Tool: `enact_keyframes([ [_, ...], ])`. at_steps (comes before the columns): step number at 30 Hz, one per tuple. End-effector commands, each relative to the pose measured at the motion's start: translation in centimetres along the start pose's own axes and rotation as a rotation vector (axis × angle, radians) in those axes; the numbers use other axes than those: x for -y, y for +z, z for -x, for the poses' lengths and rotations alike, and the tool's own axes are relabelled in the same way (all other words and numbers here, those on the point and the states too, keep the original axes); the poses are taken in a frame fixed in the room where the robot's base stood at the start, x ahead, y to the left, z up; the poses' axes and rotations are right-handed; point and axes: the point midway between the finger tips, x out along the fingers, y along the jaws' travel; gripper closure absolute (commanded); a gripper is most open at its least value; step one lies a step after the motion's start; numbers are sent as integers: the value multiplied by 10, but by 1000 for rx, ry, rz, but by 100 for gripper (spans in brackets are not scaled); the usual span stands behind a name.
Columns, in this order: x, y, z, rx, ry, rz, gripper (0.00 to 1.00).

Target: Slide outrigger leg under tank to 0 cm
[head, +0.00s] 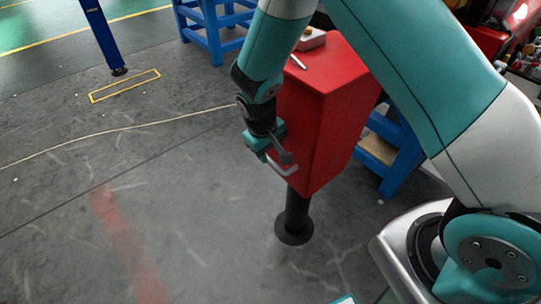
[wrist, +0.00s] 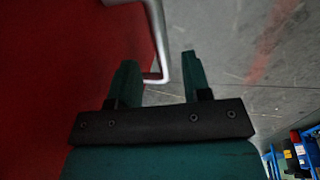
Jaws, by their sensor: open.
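A red box-shaped body (head: 325,120) stands at the centre of the head view; I take it for the tank. Under it a black round leg (head: 296,208) ends in a disc foot (head: 294,232) at the floor. A silver bar handle (head: 284,169) sticks out low on the red body. My gripper (head: 274,150) is at this handle. In the wrist view the handle (wrist: 160,45) lies between the two spread fingers of my gripper (wrist: 160,80), with the red side (wrist: 60,60) at left. Contact between fingers and handle cannot be made out.
A blue post (head: 101,38) with a black foot stands at upper left, near a yellow floor rectangle (head: 124,86). Blue stands (head: 212,30) are behind and right of the red body. A pale cable (head: 110,131) crosses the floor. Open floor lies left of the leg.

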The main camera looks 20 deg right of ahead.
Motion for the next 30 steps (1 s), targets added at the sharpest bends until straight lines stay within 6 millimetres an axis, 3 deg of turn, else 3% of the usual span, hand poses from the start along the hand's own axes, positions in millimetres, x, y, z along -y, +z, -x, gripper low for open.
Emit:
enact_keyframes([
  [7, 0, 0, -33, 2, 0, 0, 56],
  [18, 0, 0, -40, -1, 0, 0, 56],
  [19, 0, 0, -40, -1, 0, 0, 58],
  [24, 0, 0, -40, -1, 0, 0, 97],
  [30, 0, 0, -40, -1, 0, 1, 100],
])
